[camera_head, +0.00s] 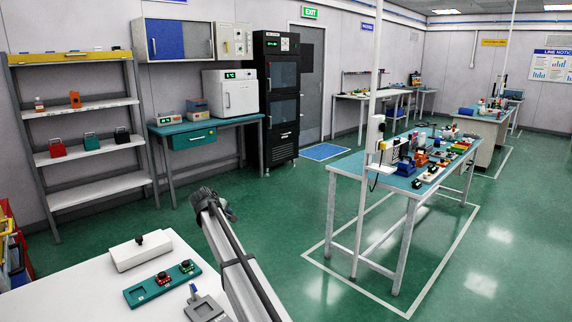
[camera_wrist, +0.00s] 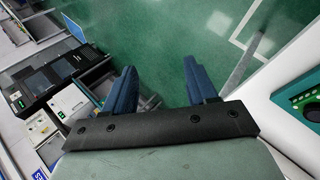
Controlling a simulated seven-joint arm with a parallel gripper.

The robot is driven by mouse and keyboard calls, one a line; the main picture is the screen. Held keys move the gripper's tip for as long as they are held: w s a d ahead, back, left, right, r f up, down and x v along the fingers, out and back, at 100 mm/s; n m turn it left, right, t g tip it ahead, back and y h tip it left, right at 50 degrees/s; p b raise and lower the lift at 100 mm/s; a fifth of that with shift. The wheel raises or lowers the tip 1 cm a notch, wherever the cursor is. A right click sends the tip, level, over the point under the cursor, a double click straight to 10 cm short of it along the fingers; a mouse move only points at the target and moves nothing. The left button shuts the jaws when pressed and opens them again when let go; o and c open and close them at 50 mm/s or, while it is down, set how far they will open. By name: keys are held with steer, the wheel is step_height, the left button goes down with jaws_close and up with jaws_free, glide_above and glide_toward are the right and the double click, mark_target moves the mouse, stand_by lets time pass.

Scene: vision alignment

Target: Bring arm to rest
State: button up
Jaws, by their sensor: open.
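My gripper (camera_wrist: 160,78) shows in the wrist view with its two blue fingers spread apart. Nothing is between them, and green floor lies beyond. In the head view my arm (camera_head: 238,262) rises from the bottom edge beside the white table (camera_head: 85,288). The fingers cannot be made out in that view. On the table are a green board (camera_head: 140,293) with small red-and-black parts, a white block (camera_head: 126,252) with a black knob and a grey fixture (camera_head: 203,307). Part of the green board (camera_wrist: 286,99) also shows at the wrist view's right edge.
A blue-topped workbench (camera_head: 402,182) with many small items stands right of my arm, with a white post at its near side. A shelf rack (camera_head: 95,157) and a teal bench (camera_head: 205,124) line the back wall. Green floor (camera_head: 300,205) between them is clear.

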steer(key=w+d+f+m+t+h, duration=0.1)
steer(key=w+d+f+m, duration=0.15)
steer(key=d, duration=1.05)
steer(key=w+d+f+m+h, duration=0.1)
steer(key=w+d+f+m, duration=0.2)
steer(key=d, duration=0.9)
steer(key=s+d+f+g, duration=0.1)
steer(key=s+d+f, duration=0.3)
steer(key=f, duration=0.4)
steer(key=s+d+f+g, duration=0.2)
steer(key=s+d+f, duration=0.25)
steer(key=f, duration=0.35)
steer(key=s+d+f+m+g+y, duration=0.1)
steer(key=s+d+f+m+g, duration=0.2)
steer(key=s+f, duration=1.15)
steer(key=s+d+f+m+g, duration=0.1)
steer(key=s+d+f+g, duration=0.25)
steer(key=s+f, duration=1.05)
steer(key=s+f+m+g+y, duration=0.2)
steer(key=s+g, duration=0.4)
steer(key=s, duration=3.3)
steer(key=shift+s+d+m+y, duration=0.35)
steer(key=shift+m+y, duration=0.25)
steer(key=shift+m, duration=0.65)
steer(key=shift+w+f, duration=0.1)
steer(key=shift+f, duration=0.05)
